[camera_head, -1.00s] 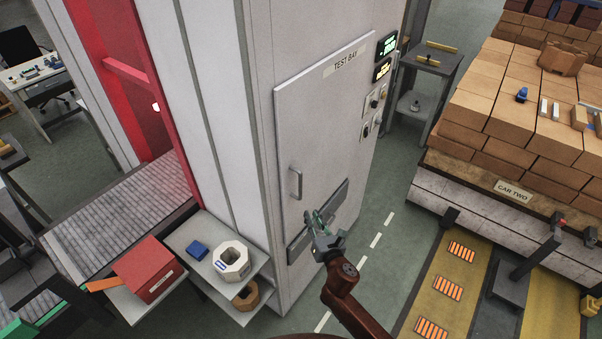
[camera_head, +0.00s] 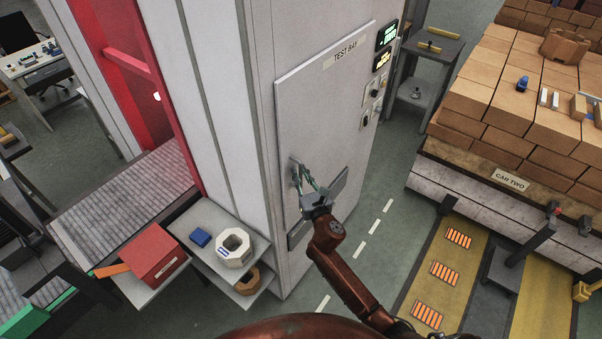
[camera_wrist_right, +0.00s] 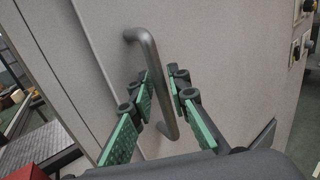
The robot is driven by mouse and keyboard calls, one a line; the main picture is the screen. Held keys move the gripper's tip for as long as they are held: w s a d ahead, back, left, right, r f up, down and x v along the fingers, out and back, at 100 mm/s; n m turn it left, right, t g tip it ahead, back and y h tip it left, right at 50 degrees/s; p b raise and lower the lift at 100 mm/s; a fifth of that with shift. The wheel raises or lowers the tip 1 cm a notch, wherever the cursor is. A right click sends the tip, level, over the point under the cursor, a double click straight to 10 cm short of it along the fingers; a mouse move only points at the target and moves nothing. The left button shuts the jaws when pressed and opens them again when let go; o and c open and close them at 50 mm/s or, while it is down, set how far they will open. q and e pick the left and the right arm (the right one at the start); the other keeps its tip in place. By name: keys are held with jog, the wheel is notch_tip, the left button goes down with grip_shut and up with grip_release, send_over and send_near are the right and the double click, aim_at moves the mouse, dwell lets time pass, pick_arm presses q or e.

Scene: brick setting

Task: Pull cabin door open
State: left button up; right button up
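The cabin door (camera_head: 332,110) is a grey panel labelled TEST BAY and looks closed in its frame. Its bar handle (camera_head: 294,174) is at the left edge of the door; it also shows in the right wrist view (camera_wrist_right: 148,62) as a grey metal bar. My right gripper (camera_head: 305,180) is at the handle. In the right wrist view its green-padded fingers (camera_wrist_right: 160,100) are open, one on each side of the bar's lower part, with visible gaps. My left gripper is not in view.
A car stacked with bricks (camera_head: 500,120) is at right. Green floor (camera_head: 395,175) lies between.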

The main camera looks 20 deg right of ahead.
grip_shut()
dwell(0.6)
